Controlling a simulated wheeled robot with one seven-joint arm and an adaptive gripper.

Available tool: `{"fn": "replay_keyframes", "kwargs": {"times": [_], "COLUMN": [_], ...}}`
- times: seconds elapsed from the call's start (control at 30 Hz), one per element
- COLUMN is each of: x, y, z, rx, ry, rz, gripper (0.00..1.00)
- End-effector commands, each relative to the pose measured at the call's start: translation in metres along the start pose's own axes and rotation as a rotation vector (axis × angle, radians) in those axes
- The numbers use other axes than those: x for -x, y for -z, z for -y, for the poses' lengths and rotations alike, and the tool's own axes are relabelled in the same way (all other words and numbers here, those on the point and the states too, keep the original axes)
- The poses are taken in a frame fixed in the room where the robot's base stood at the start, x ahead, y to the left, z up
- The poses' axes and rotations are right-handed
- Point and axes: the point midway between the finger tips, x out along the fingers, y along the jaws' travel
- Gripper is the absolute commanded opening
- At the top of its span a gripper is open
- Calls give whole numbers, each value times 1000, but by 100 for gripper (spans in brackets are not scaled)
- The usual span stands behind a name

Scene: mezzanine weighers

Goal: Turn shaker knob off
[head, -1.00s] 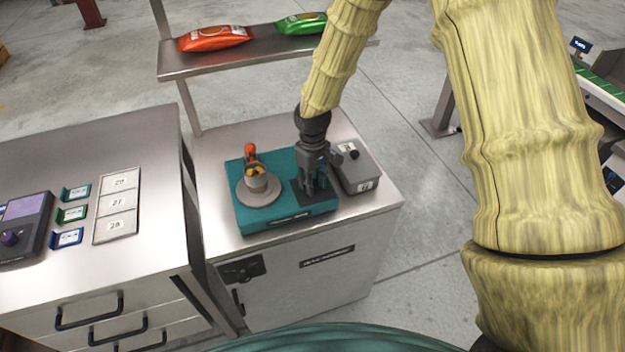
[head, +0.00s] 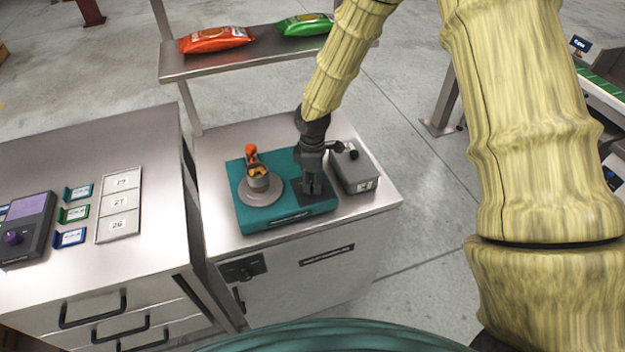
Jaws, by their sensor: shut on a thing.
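The shaker (head: 290,160) is a teal unit on the metal cabinet, with a round grey plate and a metal cup (head: 258,178) on its left half. A dark control panel (head: 322,204) lies on its right half. My gripper (head: 313,190) points straight down over this panel, its fingers close together and shut on the shaker knob. The knob itself is hidden by the fingers, so its pointer cannot be read.
A grey box (head: 356,170) with a black knob on top stands close to the right of my gripper. A shelf (head: 240,63) with red and green bags is above and behind. A left counter (head: 150,240) holds tags and a purple-screen device.

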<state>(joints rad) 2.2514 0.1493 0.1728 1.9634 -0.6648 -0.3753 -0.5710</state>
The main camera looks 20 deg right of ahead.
Motion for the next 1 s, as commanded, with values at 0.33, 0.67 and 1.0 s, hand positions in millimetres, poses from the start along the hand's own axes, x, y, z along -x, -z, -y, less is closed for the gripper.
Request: {"fn": "replay_keyframes", "kwargs": {"times": [0.33,0.67,1.0], "x": [1,1,0], "y": [0,0,0], "z": [-1,-1,0], "rx": [33,32,32], "ry": [-1,-2,-1], "rz": [-1,-1,0], "gripper": [8,46,54]}}
